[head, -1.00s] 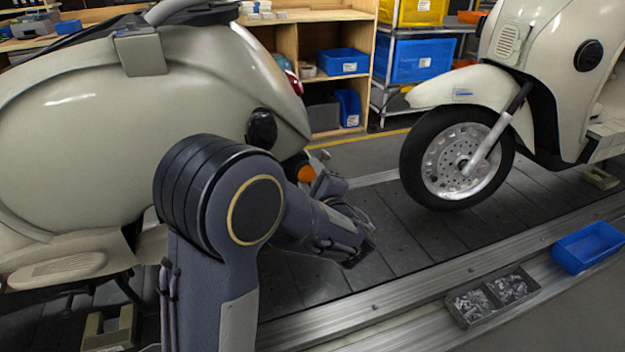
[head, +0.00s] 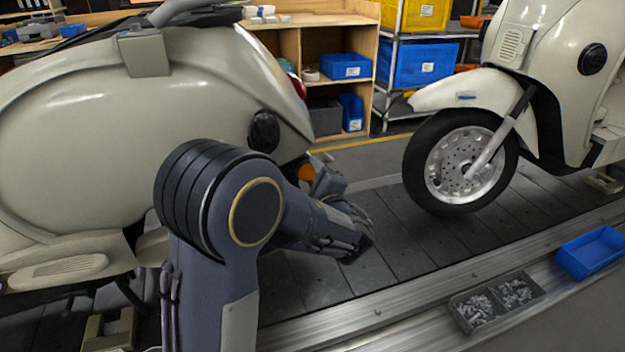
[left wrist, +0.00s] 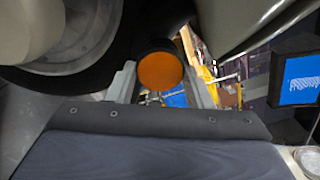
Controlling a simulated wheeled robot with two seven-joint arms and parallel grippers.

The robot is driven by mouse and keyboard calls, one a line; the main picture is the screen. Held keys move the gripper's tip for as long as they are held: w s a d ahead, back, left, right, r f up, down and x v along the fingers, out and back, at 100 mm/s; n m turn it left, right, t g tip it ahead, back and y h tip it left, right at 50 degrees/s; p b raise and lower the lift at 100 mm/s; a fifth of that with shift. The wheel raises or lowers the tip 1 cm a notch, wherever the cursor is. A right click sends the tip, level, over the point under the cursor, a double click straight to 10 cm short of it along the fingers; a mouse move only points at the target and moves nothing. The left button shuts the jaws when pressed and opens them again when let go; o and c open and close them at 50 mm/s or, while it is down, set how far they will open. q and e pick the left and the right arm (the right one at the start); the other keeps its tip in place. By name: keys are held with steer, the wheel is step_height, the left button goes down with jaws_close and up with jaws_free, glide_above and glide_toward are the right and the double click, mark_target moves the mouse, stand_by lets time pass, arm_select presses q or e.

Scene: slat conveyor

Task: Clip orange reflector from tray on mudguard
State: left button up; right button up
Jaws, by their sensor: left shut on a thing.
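The orange reflector (left wrist: 160,71) is a round disc with a dark rim, between the two fingers of my left gripper (left wrist: 163,88) in the left wrist view. The gripper is shut on it. In the head view the reflector (head: 306,172) shows below the tail of the left scooter (head: 110,130), beside my wrist. My forearm hides part of that scooter's rear. Whether the reflector touches the scooter I cannot tell. The pale mudguard (head: 465,90) of the right scooter shows over its front wheel. The blue tray (head: 592,250) at the right looks empty. My right gripper is not in view.
A grey bin (head: 498,301) with small metal parts stands on the conveyor's metal edge rail. In the left wrist view a wheel (left wrist: 75,35) is close at upper left and a pale body panel at upper right. The dark slats between the scooters are clear.

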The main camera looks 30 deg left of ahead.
arm_select(q)
steer(key=shift+w+a, duration=0.4)
steer(key=shift+a, duration=0.1)
steer(key=shift+w+a+b, duration=0.1)
steer(key=shift+a+b, duration=0.05)
steer(key=shift+b, duration=0.2)
stand_by(0.5)
steer(key=o, duration=1)
